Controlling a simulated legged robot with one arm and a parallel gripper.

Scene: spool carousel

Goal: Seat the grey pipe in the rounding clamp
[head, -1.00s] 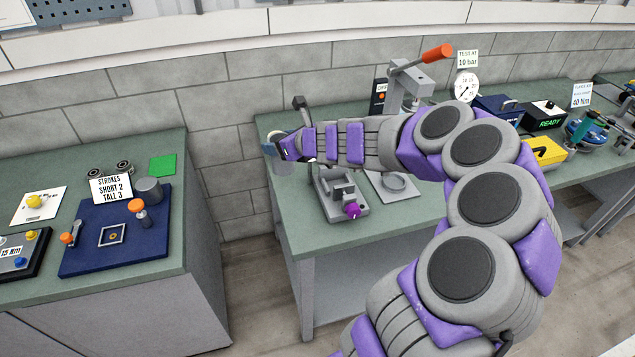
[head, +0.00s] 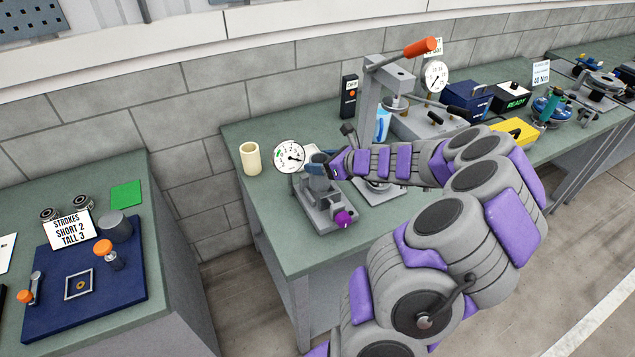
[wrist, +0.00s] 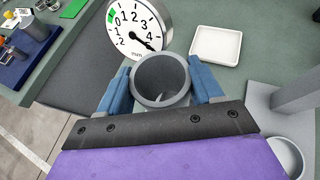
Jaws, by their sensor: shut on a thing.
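The grey pipe (wrist: 162,78) is held upright in my gripper (wrist: 162,88), between its two blue fingers. I look into its open top in the wrist view. In the head view, the pipe (head: 318,158) is at the upper part of the rounding clamp (head: 322,206), a grey block with a purple knob at its front. My gripper (head: 322,166) reaches in from the right. I cannot tell whether the pipe's lower end is in the clamp or just above it. A round dial gauge (head: 289,156) stands at the clamp's left and shows large in the wrist view (wrist: 138,28).
A cream cup (head: 251,158) stands left on the green bench. A grey press with an orange-tipped lever (head: 386,80) stands behind. A white rounded-square thing (wrist: 216,46) shows in the wrist view. A second bench with a blue mat (head: 60,316) is at left, across a gap.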

